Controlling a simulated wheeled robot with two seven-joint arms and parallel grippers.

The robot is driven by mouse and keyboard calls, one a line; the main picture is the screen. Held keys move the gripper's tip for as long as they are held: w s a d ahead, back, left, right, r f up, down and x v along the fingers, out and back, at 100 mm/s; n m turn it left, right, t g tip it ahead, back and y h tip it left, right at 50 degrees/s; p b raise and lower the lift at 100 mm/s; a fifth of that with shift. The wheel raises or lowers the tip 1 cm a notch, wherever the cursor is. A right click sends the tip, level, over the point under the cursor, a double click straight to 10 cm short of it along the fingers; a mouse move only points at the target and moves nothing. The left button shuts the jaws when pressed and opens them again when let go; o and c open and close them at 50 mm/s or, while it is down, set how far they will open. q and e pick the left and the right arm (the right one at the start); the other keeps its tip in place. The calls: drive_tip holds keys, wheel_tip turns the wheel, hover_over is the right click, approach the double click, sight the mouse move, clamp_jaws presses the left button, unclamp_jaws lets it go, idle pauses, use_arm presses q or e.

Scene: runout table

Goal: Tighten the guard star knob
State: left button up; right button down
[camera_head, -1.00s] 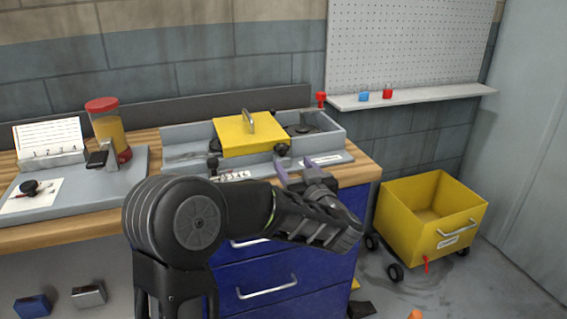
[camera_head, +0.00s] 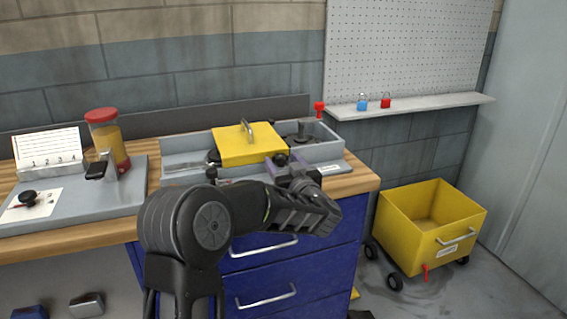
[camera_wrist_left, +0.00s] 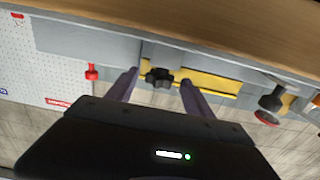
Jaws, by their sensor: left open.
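The black star knob (camera_head: 280,159) sits at the front of the yellow guard (camera_head: 238,152) on the grey machine bed. In the left wrist view the knob (camera_wrist_left: 159,77) shows its lobes between the two finger ends, with the yellow guard edge (camera_wrist_left: 210,83) behind it. My left gripper (camera_head: 283,170) is open at the front of the bed, its fingers (camera_wrist_left: 160,79) on either side of the knob. I cannot tell whether either finger touches it. My right gripper is in neither view.
A second black knob (camera_head: 211,172) stands left of the guard, and a red knob (camera_head: 319,107) stands at the bed's back right. A red-lidded jar (camera_head: 103,135) and a card stand are on the left. A yellow cart (camera_head: 415,238) stands on the floor right.

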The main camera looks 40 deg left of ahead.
use_arm(q)
clamp_jaws()
idle(0.7)
